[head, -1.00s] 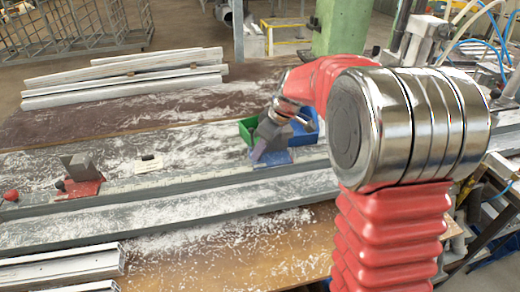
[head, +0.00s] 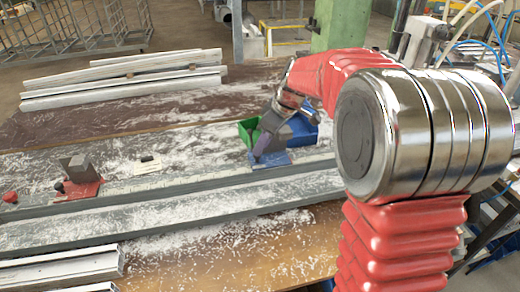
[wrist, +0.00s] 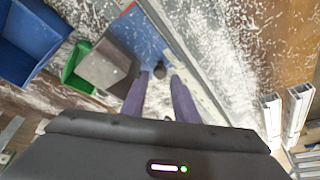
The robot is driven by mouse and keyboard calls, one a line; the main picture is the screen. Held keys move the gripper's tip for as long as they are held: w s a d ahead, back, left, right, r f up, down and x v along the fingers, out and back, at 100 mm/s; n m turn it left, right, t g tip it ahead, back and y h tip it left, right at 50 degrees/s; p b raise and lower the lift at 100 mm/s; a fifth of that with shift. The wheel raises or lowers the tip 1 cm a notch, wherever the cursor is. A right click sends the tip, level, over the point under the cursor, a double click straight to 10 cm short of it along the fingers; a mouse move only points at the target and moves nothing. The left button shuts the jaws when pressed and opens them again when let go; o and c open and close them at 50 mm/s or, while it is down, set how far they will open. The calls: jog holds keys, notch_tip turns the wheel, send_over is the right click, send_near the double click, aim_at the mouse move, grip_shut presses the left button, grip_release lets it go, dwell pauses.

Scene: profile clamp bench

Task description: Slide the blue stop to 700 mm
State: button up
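The blue stop (head: 272,163) sits on the grey rail (head: 150,184), right of the middle in the head view. In the wrist view my gripper (wrist: 160,77) is open, with one finger to each side of the knob and gaps showing. I cannot tell how far the fingers reach down beside it. The scale figures are not legible.
A red stop (head: 80,187) with a grey block sits farther left on the rail. A green bin (head: 246,130) and a blue bin (head: 306,130) stand behind the blue stop. Pale profiles (head: 125,82) lie at the back left, others (head: 60,268) in front. White shavings cover the bench.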

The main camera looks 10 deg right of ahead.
jog(key=v, duration=1)
jog(key=shift+r, duration=0.15)
